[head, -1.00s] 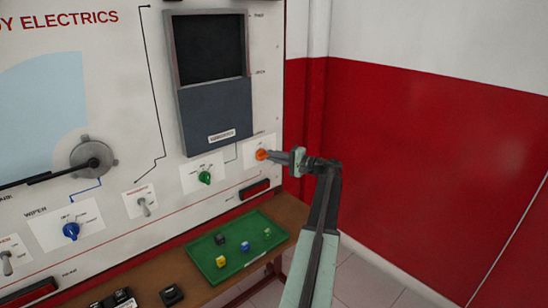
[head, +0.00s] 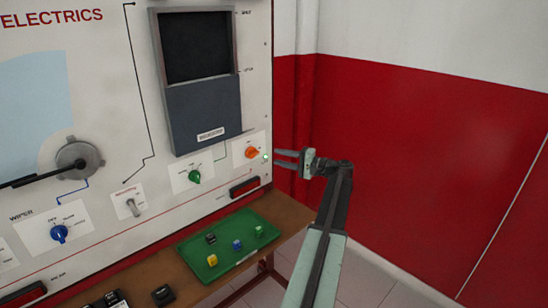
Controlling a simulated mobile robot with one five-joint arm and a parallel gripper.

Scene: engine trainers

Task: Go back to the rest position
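My gripper (head: 287,159) is at the right edge of the trainer panel (head: 110,90), with its two fingers pointing left and a gap between them. It is open and nothing shows between the fingers. The orange knob (head: 252,152) sits on its white plate just left of the fingertips, apart from them. My arm reaches up from the bottom of the view, right of the panel.
The panel also carries a green knob (head: 194,177), a blue knob (head: 59,233) and a toggle switch (head: 131,206). Below, a green tray (head: 216,250) with small coloured blocks lies on a brown bench (head: 150,272). A red and white wall (head: 420,150) stands at the right.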

